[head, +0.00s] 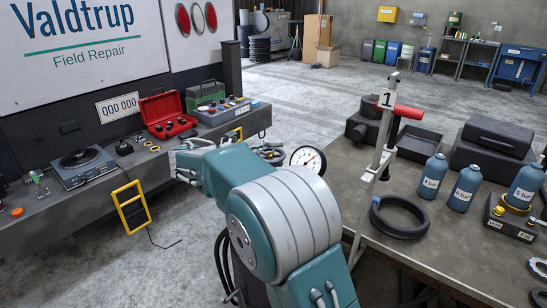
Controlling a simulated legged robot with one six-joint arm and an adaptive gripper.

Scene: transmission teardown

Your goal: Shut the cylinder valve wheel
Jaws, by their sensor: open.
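Several blue cylinders with "bar" labels stand on the right-hand bench, including a left one (432,177), a middle one (464,188) and a right one (524,186). The right one is by a dark block with a yellow ring (517,208). I cannot make out a valve wheel on any of them. My gripper (185,163) shows small and partly hidden beyond my teal arm, over the edge of the left-hand bench and far from the cylinders. It is open, and I see nothing held in it.
A white-dialled gauge (308,160) shows behind my arm. A post marked 1 (382,135) and a red cylindrical part (408,112) rise at the right bench (425,245). A black ring (399,216) lies there. The left bench holds a red case (168,114). Open floor lies beyond.

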